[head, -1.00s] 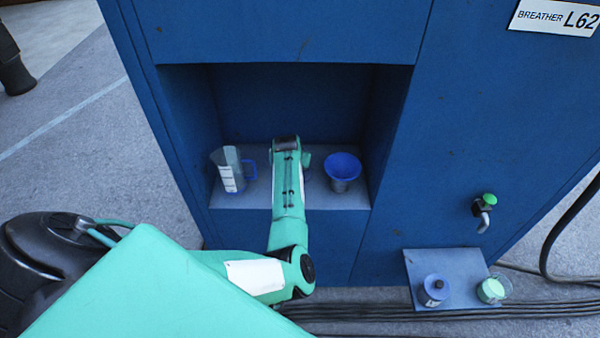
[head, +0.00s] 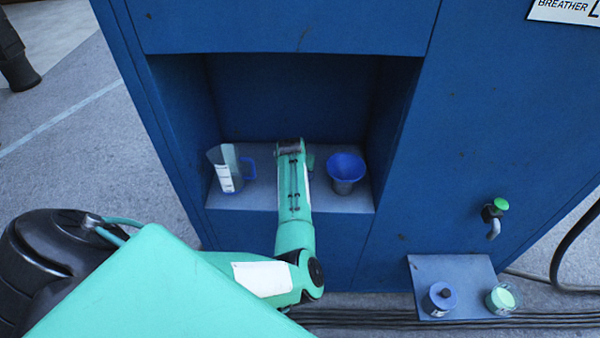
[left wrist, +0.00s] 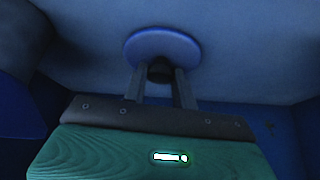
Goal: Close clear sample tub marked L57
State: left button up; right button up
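A clear tub (head: 502,298) with green contents stands on the low ledge at the lower right of the head view; I cannot read a mark on it. A round blue lid (left wrist: 162,46) with a dark knob (left wrist: 160,72) is in the left wrist view, in front of the light-blue shelf surface. My left gripper (left wrist: 160,84) has its two fingers on either side of this knob; whether they press on it is unclear. In the head view my left arm reaches into the niche and hides the lid and the fingertips. My right gripper is not in view.
On the niche shelf (head: 260,198), a clear jug (head: 226,170) with a blue handle stands left of my arm and a blue funnel-topped cup (head: 345,172) right of it.

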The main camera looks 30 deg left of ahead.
pick_arm(q)
jog(key=shift+r, duration=0.15)
jog(key=shift+r, duration=0.3)
notch_tip(320, 180, up, 19)
jog(key=b, duration=0.3)
jog(key=shift+r, duration=0.1)
dwell(0.3)
